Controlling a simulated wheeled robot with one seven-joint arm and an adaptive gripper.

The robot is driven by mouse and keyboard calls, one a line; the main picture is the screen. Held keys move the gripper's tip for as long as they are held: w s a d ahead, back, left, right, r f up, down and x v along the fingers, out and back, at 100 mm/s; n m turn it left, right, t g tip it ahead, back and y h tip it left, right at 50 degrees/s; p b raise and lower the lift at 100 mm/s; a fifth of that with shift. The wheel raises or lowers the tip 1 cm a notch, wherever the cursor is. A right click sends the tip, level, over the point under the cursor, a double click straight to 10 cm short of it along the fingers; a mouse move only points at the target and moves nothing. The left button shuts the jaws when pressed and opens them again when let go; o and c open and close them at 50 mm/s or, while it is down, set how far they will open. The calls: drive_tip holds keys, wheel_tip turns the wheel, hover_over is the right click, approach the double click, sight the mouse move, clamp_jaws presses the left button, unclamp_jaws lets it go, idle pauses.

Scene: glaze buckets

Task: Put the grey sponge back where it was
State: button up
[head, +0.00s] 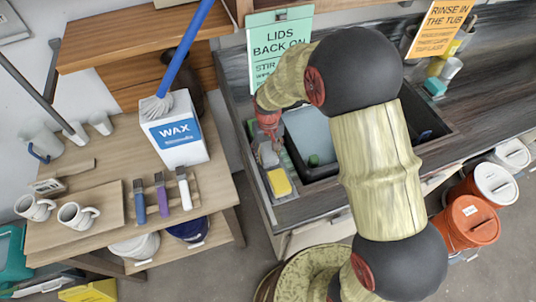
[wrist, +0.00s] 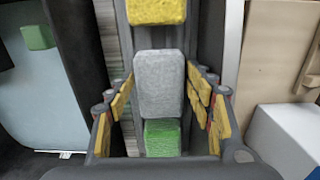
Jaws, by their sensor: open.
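The grey sponge (wrist: 159,85) lies on the narrow strip beside the sink, between a yellow sponge (wrist: 156,11) and a green sponge (wrist: 163,138). In the head view the grey sponge (head: 268,156) shows just below my gripper (head: 268,138), partly covered by it. In the wrist view my gripper (wrist: 160,88) is open, with its yellow-padded fingers to the left and right of the row. A gap shows on each side of the grey sponge, so the fingers are not closed on it. The yellow sponge (head: 279,182) is nearer the front of the strip.
The sink basin (head: 310,135) lies right of the strip, with a small green block (head: 314,160) in it. A wooden table (head: 215,190) to the left carries a white WAX box (head: 175,135) with a blue-handled brush (head: 185,50). Orange buckets (head: 470,222) stand at the right.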

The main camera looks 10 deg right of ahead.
wheel_tip(320, 180, up, 11)
wheel_tip(320, 180, up, 15)
drive_tip(key=m+t, duration=0.1)
drive_tip(key=t, duration=0.2)
hover_over(268, 154)
drive_tip(key=s+d, duration=0.6)
drive_tip(key=s, duration=0.2)
drive_tip(key=s+d+r+t, duration=0.1)
drive_tip(key=s+d+r, duration=0.1)
drive_tip(key=s, duration=0.5)
drive_tip(key=s+d+r+m+t, duration=0.1)
drive_tip(key=s+r, duration=0.3)
drive_tip(key=s, duration=0.4)
drive_tip(key=shift+d+t+p, duration=0.3)
drive_tip(key=shift+d+p, duration=0.15)
drive_tip(key=shift+d, duration=0.45)
wheel_tip(268, 154, down, 8)
drive_tip(key=b, duration=0.8)
drive_tip(key=shift+f, duration=0.1)
